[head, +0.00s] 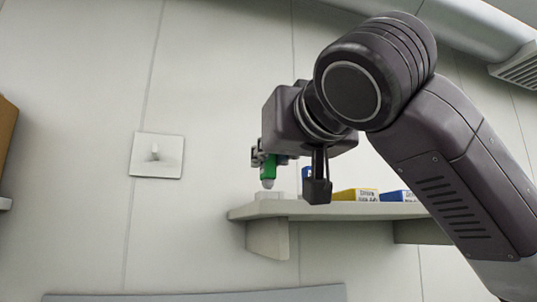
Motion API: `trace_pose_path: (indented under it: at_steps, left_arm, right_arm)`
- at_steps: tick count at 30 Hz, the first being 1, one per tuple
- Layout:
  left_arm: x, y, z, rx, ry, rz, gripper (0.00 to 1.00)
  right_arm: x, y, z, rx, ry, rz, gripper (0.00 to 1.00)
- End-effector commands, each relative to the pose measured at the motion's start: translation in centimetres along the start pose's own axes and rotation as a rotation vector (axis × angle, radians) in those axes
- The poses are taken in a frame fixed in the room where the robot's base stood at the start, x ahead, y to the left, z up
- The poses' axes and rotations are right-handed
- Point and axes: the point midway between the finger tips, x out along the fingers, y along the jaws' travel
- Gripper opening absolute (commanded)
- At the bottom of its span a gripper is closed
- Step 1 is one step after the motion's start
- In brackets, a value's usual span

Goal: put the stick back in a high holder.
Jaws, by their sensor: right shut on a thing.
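My right gripper (264,158) is raised above the left end of a wall shelf and is shut on a green stick (269,172). The stick points down, tilted slightly, with a pale rounded lower tip. Directly below the tip, a small whitish block (270,195), possibly the holder, sits on the shelf's left end. Any opening in its top is not visible from this low angle. The tip looks just above or at the block; whether they touch cannot be told. The stick's upper part is hidden by the gripper. My left gripper is not in view.
The pale shelf (330,212) runs right from below the gripper. On it stand a yellow box (357,195) and a blue box (398,196), partly behind my arm. A square wall plate with a knob (156,155) is at left. The space left of the shelf is clear.

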Motion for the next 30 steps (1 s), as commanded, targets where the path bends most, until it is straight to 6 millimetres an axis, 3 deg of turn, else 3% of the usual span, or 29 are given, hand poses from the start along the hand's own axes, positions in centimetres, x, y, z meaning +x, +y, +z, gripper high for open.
trace_pose_path:
  at_steps: [30]
  left_arm:
    - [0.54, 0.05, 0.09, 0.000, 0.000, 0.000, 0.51]
  right_arm:
    - [-0.38, -0.06, 0.14, 0.000, 0.000, 0.000, 0.00]
